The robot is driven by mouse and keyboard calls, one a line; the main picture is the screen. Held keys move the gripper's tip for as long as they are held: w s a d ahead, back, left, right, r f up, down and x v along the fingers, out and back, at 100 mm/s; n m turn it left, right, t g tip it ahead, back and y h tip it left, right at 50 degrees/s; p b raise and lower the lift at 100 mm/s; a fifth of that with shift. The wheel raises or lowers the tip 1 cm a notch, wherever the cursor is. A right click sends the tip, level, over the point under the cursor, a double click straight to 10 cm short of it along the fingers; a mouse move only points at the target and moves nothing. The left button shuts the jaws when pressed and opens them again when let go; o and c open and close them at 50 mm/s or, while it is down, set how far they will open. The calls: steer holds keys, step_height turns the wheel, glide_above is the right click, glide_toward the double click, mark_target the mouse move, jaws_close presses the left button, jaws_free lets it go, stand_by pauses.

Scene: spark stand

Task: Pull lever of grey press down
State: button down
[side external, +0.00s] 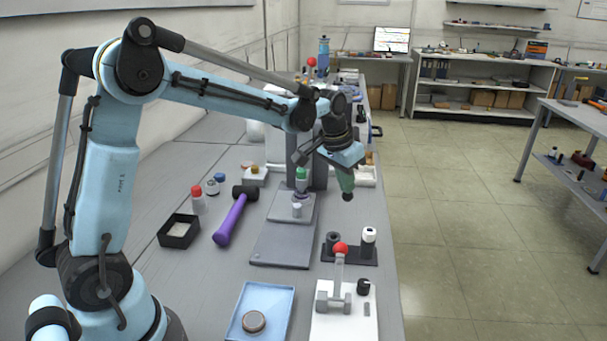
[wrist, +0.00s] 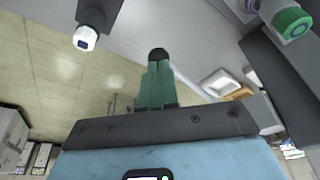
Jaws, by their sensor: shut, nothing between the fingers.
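The grey press stands at the middle of the table in the side external view, with a flat grey base (side external: 282,245) and a dark upright column (side external: 319,172). A green-topped part (side external: 301,175) is above its plate, and a similar green-capped part (wrist: 292,22) shows at the upper right of the wrist view. I cannot clearly make out the press lever; my arm covers part of the area above. My gripper (side external: 347,192) is shut and empty, with green fingers pointing down, to the right of the column. The closed fingers (wrist: 158,60) also show in the wrist view.
A white fixture with a red-ball lever (side external: 340,249) stands in front, near a black holder (side external: 350,255) with a white-capped piece (side external: 369,235). A blue tray (side external: 247,309), purple-handled hammer (side external: 231,221) and black box (side external: 178,231) lie left. The floor is open at right.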

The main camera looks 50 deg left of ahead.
step_height(320, 180, up, 13)
steer(key=shift+f, duration=0.15)
stand_by(1.3)
stand_by(0.4)
step_height(320, 180, up, 7)
stand_by(0.7)
steer(key=s+d+f+t, duration=0.2)
steer(key=s+f, duration=0.6)
steer(key=s, duration=0.2)
steer(key=s+d+f+t, duration=0.1)
steer(key=s+d+f, duration=0.2)
steer(key=s+f, duration=0.6)
steer(key=shift+s+f+t, duration=0.15)
steer(key=shift+s+t, duration=0.25)
